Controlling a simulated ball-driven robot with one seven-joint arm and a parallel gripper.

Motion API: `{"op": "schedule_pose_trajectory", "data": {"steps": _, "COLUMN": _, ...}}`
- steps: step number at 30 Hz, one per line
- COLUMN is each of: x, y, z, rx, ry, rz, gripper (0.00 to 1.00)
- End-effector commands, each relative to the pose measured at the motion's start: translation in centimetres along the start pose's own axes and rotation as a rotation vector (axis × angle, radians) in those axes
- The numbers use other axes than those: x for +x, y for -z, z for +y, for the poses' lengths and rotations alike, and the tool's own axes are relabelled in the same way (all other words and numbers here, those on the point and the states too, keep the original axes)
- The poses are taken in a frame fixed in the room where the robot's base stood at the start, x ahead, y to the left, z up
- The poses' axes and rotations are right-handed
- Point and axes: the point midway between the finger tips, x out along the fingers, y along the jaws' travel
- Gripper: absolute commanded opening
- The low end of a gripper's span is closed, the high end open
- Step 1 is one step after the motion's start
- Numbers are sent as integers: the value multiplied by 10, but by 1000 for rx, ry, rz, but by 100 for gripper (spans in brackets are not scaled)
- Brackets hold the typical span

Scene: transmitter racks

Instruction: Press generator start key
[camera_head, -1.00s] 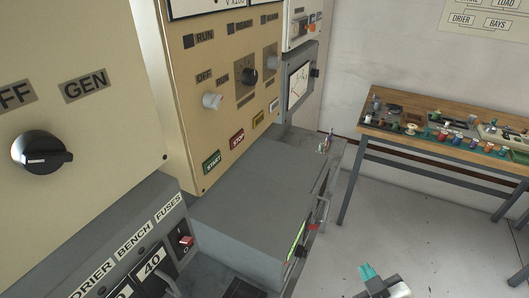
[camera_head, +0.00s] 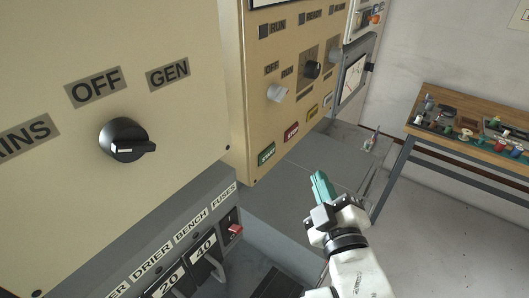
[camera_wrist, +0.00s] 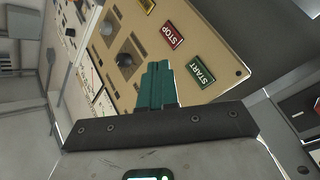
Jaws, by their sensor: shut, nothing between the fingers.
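The green START key (camera_head: 266,154) is at the lower left of the beige generator panel (camera_head: 250,110), beside the red STOP key (camera_head: 291,132). In the wrist view START (camera_wrist: 201,72) lies just right of my fingertips and STOP (camera_wrist: 172,36) lies above them. My gripper (camera_head: 321,186) has teal fingers pressed together and empty. In the head view it is to the right of and below the START key, apart from it, over the grey cabinet. In the wrist view my gripper (camera_wrist: 157,80) points toward the panel. I see no contact with any key.
A switch panel with a black OFF/GEN knob (camera_head: 127,140) stands at the left, above the fuse panel (camera_head: 190,245) with its red switch (camera_head: 235,229). The grey cabinet top (camera_head: 310,160) lies below the generator panel. A wooden bench (camera_head: 470,142) with small parts stands at the right.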

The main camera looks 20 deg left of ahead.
Motion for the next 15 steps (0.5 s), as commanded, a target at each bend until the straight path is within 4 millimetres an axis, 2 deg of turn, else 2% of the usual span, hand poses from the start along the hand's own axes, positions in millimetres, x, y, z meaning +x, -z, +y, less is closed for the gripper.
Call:
{"op": "schedule_pose_trajectory", "data": {"steps": 8, "x": 1, "y": 0, "z": -2, "rx": 0, "ry": 1, "rz": -1, "gripper": 0}}
{"op": "schedule_pose_trajectory", "data": {"steps": 15, "x": 16, "y": 8, "z": -15, "rx": 0, "ry": 2, "rz": 2, "gripper": 0}}
